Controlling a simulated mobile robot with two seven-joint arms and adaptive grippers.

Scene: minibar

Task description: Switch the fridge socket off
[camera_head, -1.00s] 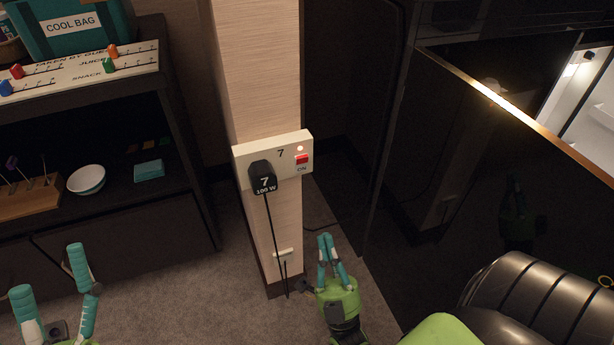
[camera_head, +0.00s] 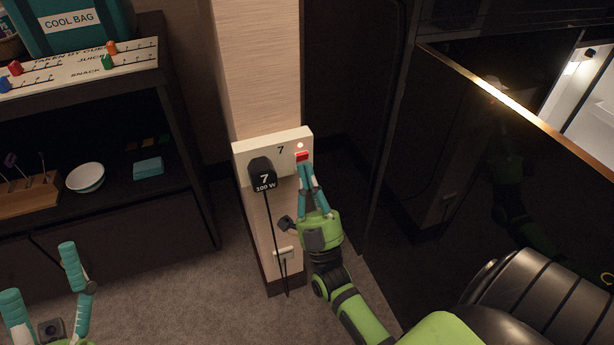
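The fridge socket (camera_head: 243,152) is a cream box marked 7 on the wooden pillar. A black plug (camera_head: 262,174) labelled "7 100 W" sits in it, its cord hanging down. The red switch (camera_head: 302,156) is at the socket's right, with a lit white lamp (camera_head: 299,146) above it. My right gripper (camera_head: 306,168) is shut and empty, its fingertips just below the red switch; I cannot tell whether they touch it. The fingers hide the ON label. My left gripper (camera_head: 40,270) is open and empty at the lower left, over the carpet.
A dark shelf unit at left holds a cool bag (camera_head: 75,25), a slider board (camera_head: 85,68), a bowl (camera_head: 85,178) and a wooden block (camera_head: 30,196). A glossy black panel (camera_head: 440,150) with a gold edge stands at right. Carpet lies in front of the pillar.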

